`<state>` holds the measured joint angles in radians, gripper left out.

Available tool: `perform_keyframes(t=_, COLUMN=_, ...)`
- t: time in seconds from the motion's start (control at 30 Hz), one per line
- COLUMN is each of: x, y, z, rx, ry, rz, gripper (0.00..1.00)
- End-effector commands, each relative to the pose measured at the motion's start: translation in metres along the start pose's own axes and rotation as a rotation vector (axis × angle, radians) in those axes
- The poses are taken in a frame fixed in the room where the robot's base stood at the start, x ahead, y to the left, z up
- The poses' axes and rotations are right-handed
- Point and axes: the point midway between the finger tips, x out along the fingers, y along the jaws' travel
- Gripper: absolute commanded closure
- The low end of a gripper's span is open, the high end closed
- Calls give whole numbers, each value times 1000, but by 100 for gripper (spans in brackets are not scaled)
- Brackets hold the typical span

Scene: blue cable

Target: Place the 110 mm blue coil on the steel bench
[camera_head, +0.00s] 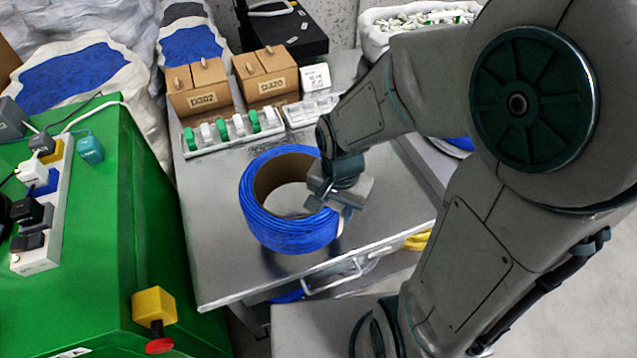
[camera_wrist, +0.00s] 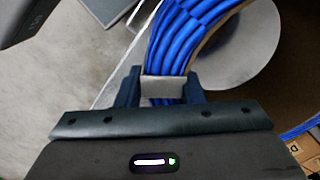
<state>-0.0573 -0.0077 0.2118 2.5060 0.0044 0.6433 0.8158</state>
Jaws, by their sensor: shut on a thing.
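The blue coil (camera_head: 286,229) is a thick ring of blue cable around a brown cardboard core. In the head view it is over the front middle of the steel bench (camera_head: 230,273). I cannot tell whether it touches the bench top. My gripper (camera_head: 333,201) is at the coil's right side. In the wrist view my gripper (camera_wrist: 162,88) is shut on the coil's wall, and the blue strands (camera_wrist: 187,40) run up and right from between the fingers. The fingertips are partly hidden by the coil in the head view.
Brown boxes (camera_head: 199,88) and a rack of green and white spools (camera_head: 231,129) stand at the bench's back. A green cabinet (camera_head: 95,225) with a power strip (camera_head: 45,222) and a red-yellow stop button (camera_head: 155,316) is on the left. Bare bench lies around the coil.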

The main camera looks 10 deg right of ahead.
Motion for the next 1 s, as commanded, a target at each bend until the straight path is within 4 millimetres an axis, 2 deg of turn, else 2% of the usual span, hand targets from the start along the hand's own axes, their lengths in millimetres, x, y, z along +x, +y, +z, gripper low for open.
perform_keyframes(t=0.6, x=46, y=-52, z=-62, rx=0, ry=1, rz=-2, gripper=100)
perform_keyframes(t=0.87, x=55, y=-60, z=-72, rx=-1, ry=2, rz=-2, gripper=100)
perform_keyframes(t=1.0, x=69, y=-60, z=-71, rx=0, ry=-1, rz=0, gripper=100)
